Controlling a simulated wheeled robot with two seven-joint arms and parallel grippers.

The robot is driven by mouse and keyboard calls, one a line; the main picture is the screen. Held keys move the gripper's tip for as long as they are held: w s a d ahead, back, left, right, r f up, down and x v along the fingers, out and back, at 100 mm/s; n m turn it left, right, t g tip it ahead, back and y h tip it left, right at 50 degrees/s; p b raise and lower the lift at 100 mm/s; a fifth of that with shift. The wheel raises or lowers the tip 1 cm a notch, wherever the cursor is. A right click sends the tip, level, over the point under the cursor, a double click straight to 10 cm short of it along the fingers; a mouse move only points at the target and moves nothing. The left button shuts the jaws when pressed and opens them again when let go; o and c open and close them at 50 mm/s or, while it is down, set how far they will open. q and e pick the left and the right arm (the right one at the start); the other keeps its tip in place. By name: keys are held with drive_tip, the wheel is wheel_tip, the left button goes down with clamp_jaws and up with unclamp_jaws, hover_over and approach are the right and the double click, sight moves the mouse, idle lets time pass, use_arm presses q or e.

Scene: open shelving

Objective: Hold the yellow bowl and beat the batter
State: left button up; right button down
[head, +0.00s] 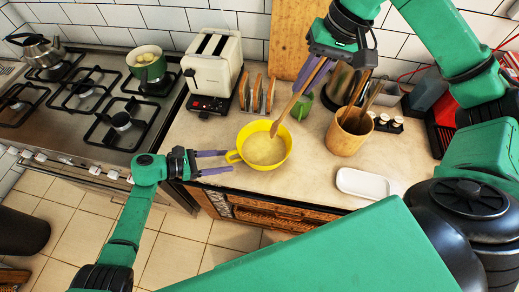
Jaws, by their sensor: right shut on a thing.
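The yellow bowl (286,152) holds pale batter (262,149) and stands on the counter near its front edge. Its handle (232,157) points left. My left gripper (229,162) is open at the bowl's left side, with its fingers spread and the tips close to the handle; I cannot tell whether they touch it. My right gripper (318,67) is above the counter behind the bowl, shut on a wooden spoon (293,98). The spoon slants down to the left, its lower end over the bowl's back rim; contact with the batter is not clear.
A toaster (214,65) and toast rack (257,93) stand behind the bowl. A wooden utensil pot (347,133) and white dish (368,184) are to the right. The gas stove (82,100), with a green pot (147,66), is left. Bare counter (200,133) lies left of the bowl.

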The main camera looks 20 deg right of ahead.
use_arm(q)
drive_tip(key=v, duration=1.2)
